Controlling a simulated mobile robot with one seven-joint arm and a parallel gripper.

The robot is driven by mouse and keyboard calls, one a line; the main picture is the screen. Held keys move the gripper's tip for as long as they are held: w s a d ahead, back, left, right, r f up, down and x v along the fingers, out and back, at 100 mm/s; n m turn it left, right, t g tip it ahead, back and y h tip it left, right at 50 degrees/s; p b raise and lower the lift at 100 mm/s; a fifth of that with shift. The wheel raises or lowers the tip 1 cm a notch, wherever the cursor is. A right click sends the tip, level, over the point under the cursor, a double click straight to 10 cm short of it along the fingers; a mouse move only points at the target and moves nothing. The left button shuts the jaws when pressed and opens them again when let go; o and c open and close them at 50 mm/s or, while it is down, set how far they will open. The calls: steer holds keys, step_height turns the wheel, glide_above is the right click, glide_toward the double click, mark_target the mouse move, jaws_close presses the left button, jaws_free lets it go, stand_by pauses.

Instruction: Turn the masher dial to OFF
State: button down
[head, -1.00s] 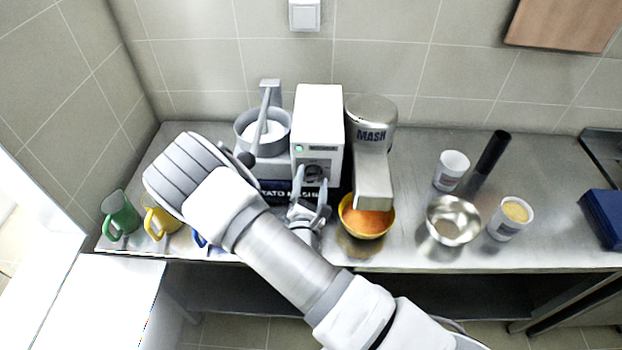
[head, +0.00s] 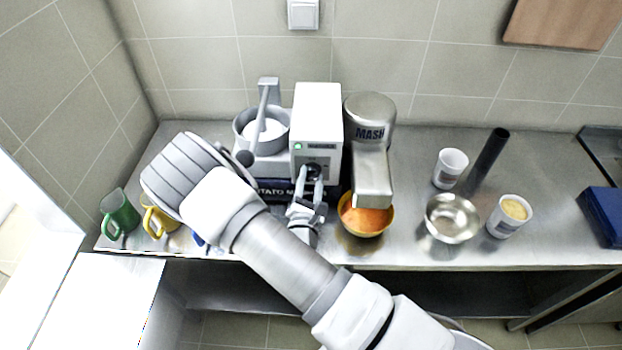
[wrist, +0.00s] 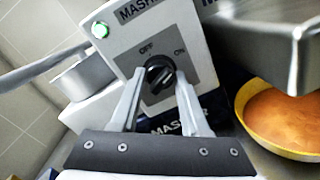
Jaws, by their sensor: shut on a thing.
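The masher dial (wrist: 159,75) is a round black knob on a grey plate, with OFF printed at its upper left and ON at its upper right. Its raised grip slants towards the upper right, on the ON side. The dial sits on the front of the white masher control box (head: 318,108), where a green lamp (wrist: 100,30) is lit. My gripper (wrist: 160,80) is shut on the dial, one finger on each side. In the head view my gripper (head: 311,176) reaches the box front from below and partly covers the dial.
The metal masher head (head: 372,140) and an orange-filled yellow bowl (head: 384,228) stand close on the right. A pot (head: 246,130) with a lever is on the left. Green (head: 120,213) and yellow mugs stand far left. A steel bowl (head: 453,217) and white cups are right.

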steer(key=n, duration=0.6)
steer(key=shift+n+t, duration=0.3)
steer(key=n+p, duration=0.1)
steer(key=n, duration=0.6)
steer(key=shift+f+y, duration=0.1)
steer(key=shift+y, duration=0.3)
steer(key=shift+c, duration=2)
jaws_free()
